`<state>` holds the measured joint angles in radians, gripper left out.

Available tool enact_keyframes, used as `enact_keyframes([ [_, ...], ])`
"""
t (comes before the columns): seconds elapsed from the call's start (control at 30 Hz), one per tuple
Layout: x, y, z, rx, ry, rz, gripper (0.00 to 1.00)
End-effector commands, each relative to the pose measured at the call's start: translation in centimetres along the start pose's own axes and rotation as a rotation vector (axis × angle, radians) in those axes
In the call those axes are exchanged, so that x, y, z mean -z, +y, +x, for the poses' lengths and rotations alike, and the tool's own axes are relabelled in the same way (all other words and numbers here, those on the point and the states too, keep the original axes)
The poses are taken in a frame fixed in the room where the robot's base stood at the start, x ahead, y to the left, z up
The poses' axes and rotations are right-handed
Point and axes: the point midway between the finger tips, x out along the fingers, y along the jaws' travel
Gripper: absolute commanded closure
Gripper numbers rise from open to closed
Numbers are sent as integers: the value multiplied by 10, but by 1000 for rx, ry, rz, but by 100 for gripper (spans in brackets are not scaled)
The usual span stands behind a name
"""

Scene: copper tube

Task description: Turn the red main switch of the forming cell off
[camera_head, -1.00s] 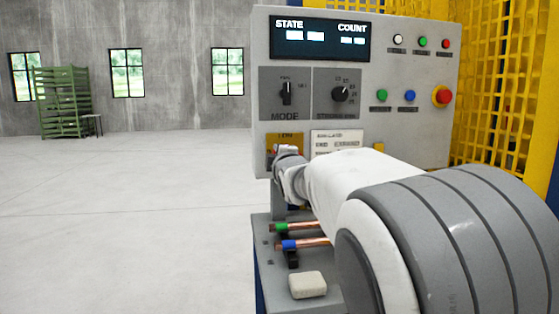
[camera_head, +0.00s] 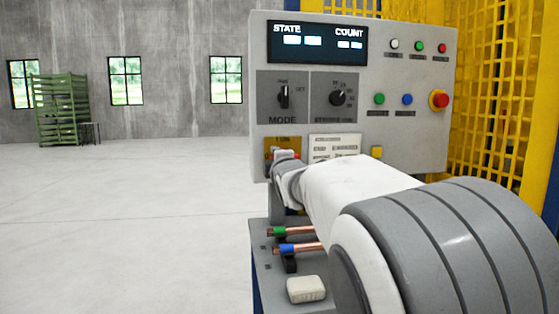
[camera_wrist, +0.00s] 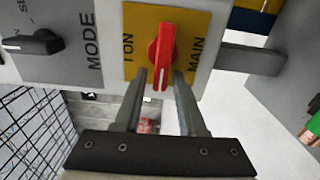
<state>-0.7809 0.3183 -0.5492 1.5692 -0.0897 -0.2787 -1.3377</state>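The red main switch (camera_wrist: 162,55) sits on a yellow plate (camera_wrist: 196,20) marked "1 ON" and "MAIN" in the wrist view. Its handle lies along the picture's vertical. My gripper (camera_wrist: 160,76) is open, with one fingertip on each side of the handle's lower end. A small gap shows on the right; on the left I cannot tell whether finger and handle touch. In the head view the yellow plate (camera_head: 271,142) shows at the panel's lower left, with my wrist in front and the switch mostly hidden.
The grey panel (camera_head: 420,150) carries a mode knob (camera_head: 283,97), a second dial, several buttons and a red emergency stop (camera_head: 438,100). Copper tubes (camera_head: 300,247) and a pale block (camera_head: 306,289) lie below my arm. A yellow mesh guard (camera_head: 490,120) stands right. Floor at left is clear.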

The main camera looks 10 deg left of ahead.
Motion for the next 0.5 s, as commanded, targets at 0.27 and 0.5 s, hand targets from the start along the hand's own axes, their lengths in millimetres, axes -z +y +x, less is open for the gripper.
enact_keyframes([
  [0.27,0,0,0,1,0,2,50],
  [0.5,2,1,-12,-1,3,3,50],
])
